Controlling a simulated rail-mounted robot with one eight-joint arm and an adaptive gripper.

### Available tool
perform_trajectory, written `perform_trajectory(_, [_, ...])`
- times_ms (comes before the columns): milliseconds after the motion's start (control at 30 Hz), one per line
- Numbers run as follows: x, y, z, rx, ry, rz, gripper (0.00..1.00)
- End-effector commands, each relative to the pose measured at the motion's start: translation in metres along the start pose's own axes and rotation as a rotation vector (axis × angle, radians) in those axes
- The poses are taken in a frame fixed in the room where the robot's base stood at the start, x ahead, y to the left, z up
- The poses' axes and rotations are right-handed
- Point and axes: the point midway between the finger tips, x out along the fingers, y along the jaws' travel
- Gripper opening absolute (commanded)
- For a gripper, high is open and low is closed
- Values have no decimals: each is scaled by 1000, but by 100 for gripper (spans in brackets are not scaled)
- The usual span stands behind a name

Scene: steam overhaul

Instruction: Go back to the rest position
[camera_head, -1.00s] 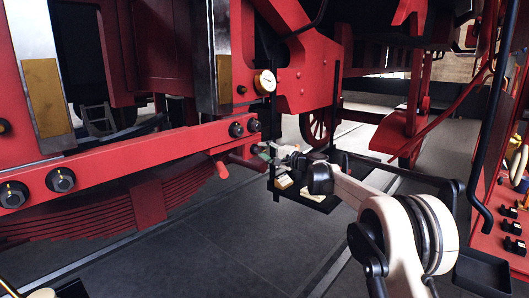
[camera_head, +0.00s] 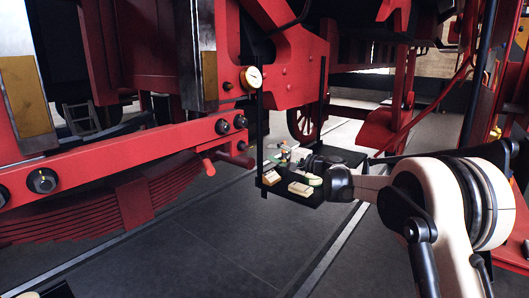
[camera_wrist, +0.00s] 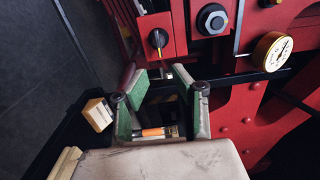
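My gripper (camera_wrist: 160,78) has two pale fingers with green pads. They stand apart with a gap between their tips, and nothing is clamped there. In the head view my gripper (camera_head: 288,157) hangs above the black tray (camera_head: 335,158), to the right of the red beam's end. My arm reaches in from the right, bent at a large white and black joint. A small orange and dark cylinder (camera_wrist: 155,132) shows through the gap near the palm in the wrist view. I cannot tell what it rests on.
The red beam (camera_head: 120,160) with dark bolts and a round gauge (camera_head: 252,78) are close by. A thin black post stands at the tray's left. The grey floor in front is clear.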

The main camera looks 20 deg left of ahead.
Motion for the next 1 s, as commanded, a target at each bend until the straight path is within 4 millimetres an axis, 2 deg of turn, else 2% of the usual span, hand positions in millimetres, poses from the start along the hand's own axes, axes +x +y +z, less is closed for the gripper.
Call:
perform_trajectory(133, [-9, 0, 0, 0, 1, 0, 25])
perform_trajectory(467, [-10, 0, 0, 0, 0, 0, 25])
perform_trajectory(633, [-21, -8, 4, -20, 7, 27, 25])
perform_trajectory(767, [-46, -23, 14, -66, 22, 92, 25])
perform_trajectory(1000, [-108, -48, 42, -173, 57, 248, 25])
